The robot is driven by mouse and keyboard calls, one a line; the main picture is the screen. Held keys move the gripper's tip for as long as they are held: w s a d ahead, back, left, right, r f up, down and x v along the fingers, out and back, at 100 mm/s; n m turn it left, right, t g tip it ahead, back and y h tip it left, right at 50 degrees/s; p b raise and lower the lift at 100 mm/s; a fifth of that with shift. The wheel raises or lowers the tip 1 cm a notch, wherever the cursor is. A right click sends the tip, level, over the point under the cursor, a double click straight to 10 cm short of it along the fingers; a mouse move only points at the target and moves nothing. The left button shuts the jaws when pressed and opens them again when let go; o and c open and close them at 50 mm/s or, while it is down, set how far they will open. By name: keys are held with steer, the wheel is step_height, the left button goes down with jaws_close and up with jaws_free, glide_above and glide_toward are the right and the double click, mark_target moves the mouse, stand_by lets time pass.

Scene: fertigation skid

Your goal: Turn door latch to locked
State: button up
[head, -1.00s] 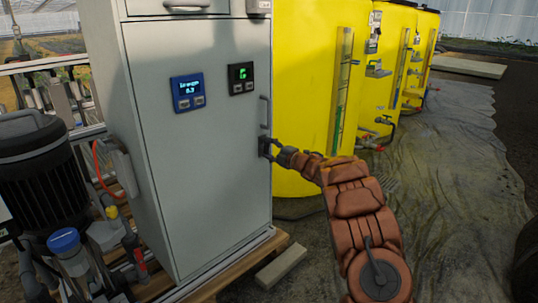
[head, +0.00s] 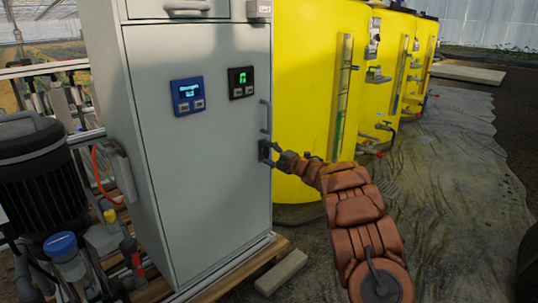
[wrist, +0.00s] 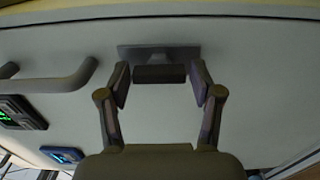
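The door latch is a dark bar on a dark plate (wrist: 158,53) on the grey cabinet door (head: 205,180). In the head view the latch (head: 263,151) sits at the door's right edge, below the door handle (head: 264,116). My gripper (wrist: 160,76) has one finger on either side of the latch bar (wrist: 160,74), with small gaps showing at both sides. The bar lies across between the fingertips in the wrist view. In the head view my gripper (head: 272,154) reaches the latch from the right, and its fingers look spread.
Two small displays, one blue (head: 188,96) and one black (head: 241,82), are on the door. Yellow tanks (head: 315,100) stand close behind my arm. A pump (head: 42,178) is left of the cabinet. A loose block (head: 281,272) lies on the floor at front. Floor at right is open.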

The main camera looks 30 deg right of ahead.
steer(key=shift+o, duration=0.8)
steer(key=v, duration=1.2)
steer(key=shift+r, duration=0.1)
